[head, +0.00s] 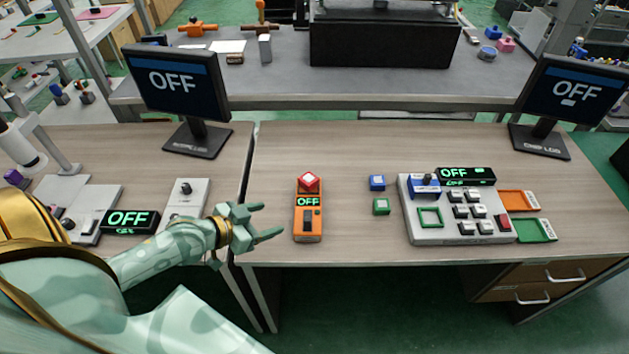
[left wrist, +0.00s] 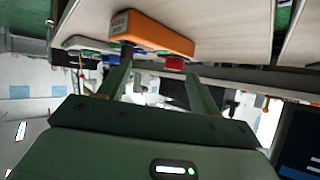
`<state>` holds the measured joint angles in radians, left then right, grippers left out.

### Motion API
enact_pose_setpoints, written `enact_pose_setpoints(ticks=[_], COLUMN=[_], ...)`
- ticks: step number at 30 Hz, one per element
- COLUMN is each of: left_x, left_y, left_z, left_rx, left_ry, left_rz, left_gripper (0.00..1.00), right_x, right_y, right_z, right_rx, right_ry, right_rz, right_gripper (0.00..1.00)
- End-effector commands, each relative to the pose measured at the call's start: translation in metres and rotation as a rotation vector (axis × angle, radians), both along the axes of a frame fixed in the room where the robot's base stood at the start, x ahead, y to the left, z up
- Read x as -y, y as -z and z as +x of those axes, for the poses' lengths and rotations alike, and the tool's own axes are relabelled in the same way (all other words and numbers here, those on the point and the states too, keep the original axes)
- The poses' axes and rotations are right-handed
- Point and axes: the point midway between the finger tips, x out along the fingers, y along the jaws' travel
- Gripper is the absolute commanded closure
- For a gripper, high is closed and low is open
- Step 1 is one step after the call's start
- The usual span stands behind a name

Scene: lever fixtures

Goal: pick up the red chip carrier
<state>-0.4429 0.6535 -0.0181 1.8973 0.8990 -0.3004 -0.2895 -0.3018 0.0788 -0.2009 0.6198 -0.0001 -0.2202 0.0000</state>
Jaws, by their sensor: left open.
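The red chip carrier (head: 309,181) is a small red block with a pale top, set at the far end of an orange handheld device (head: 308,225) on the table. The device shows a green OFF. My left gripper (head: 272,220) is open and empty, left of the device and apart from it, its fingers pointing right. In the left wrist view, the orange device (left wrist: 158,36) and the red chip carrier (left wrist: 174,63) appear beyond my open fingers (left wrist: 160,61). My right gripper is not in view.
A blue block (head: 377,183) and a green block (head: 381,206) lie right of the device. Further right is a grey keypad panel (head: 452,233) with orange and green trays. A monitor (head: 175,82) stands behind left. The tabletop around the device is clear.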

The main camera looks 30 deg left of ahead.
Motion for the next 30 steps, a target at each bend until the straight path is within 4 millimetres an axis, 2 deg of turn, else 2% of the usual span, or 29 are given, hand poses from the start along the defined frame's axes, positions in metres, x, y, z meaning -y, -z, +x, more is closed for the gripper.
enact_pose_setpoints(ticks=[1, 3, 6, 18, 26, 30], left_x=[-0.013, -0.027, -0.034, -0.014, -0.007, 0.001], left_y=[-0.011, -0.024, -0.029, 0.007, 0.014, 0.021], left_z=[0.009, 0.019, 0.031, 0.11, 0.132, 0.154], left_rx=[0.034, 0.077, 0.104, 0.103, 0.103, 0.104], left_ry=[-0.026, -0.06, -0.086, -0.088, -0.086, -0.086], left_rz=[-0.03, -0.071, -0.1, -0.103, -0.103, -0.105], left_gripper=[0.36, 0.36, 0.36, 0.36, 0.36, 0.36], right_x=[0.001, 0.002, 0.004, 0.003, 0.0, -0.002], right_y=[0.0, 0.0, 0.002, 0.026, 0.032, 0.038], right_z=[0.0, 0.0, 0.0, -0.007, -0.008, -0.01], right_rx=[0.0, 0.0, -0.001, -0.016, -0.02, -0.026], right_ry=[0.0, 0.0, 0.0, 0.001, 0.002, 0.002], right_rz=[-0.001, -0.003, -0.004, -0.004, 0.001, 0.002], right_gripper=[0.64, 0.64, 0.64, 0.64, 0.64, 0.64])
